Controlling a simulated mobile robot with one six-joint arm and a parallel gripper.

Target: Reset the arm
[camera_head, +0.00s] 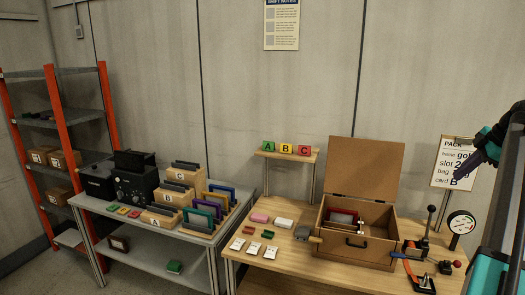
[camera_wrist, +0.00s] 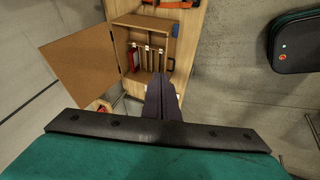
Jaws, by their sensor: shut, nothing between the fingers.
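My gripper (camera_head: 477,159) is at the right edge of the head view, raised in front of the wall near the pack notice. Its dark fingers are closed together with nothing between them. In the wrist view the gripper (camera_wrist: 162,80) points toward the open wooden case (camera_wrist: 125,38), apart from it. The case (camera_head: 355,249) stands on the right table with its lid up. A red item (camera_head: 340,217) shows inside it. The arm's other links are mostly out of the head view.
The wooden table (camera_head: 290,281) also holds small cards, lettered blocks on a raised shelf (camera_head: 282,155), a gauge (camera_head: 460,224) and a lever device (camera_head: 420,246). A grey table (camera_head: 160,262) with lettered racks stands left, beside an orange-posted shelf (camera_head: 77,135). A dark bag (camera_wrist: 295,42) lies right in the wrist view.

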